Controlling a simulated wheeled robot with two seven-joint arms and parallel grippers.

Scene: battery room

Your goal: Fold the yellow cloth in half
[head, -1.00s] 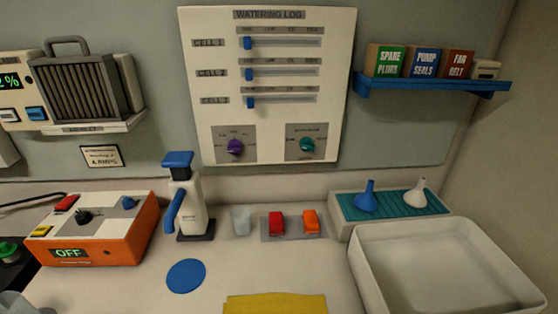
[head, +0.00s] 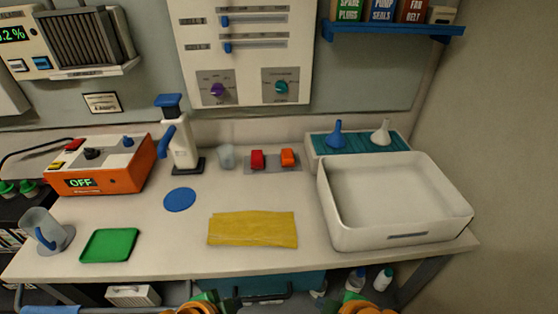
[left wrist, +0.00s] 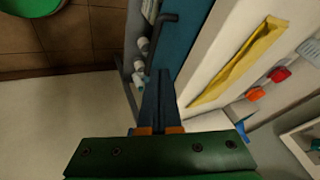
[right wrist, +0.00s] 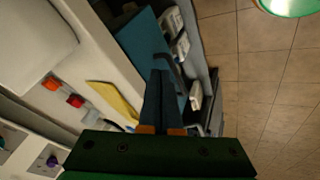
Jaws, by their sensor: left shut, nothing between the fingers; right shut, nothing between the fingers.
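The yellow cloth (head: 252,229) lies flat on the white counter, a wide rectangle with slightly uneven edges, near the front middle. It also shows in the left wrist view (left wrist: 240,65) and in the right wrist view (right wrist: 114,99). My left gripper (head: 213,298) is at the bottom of the head view, in front of the counter edge and apart from the cloth. Its fingers (left wrist: 156,98) are together and empty. My right gripper (head: 355,300) is further right, also in front of the counter. Its fingers (right wrist: 160,98) are together and empty.
A blue disc (head: 180,200) lies behind the cloth, left of it. A green tray (head: 110,245) and a clear mug (head: 42,230) stand left. A white basin (head: 400,240) stands right. The counter around the cloth is clear.

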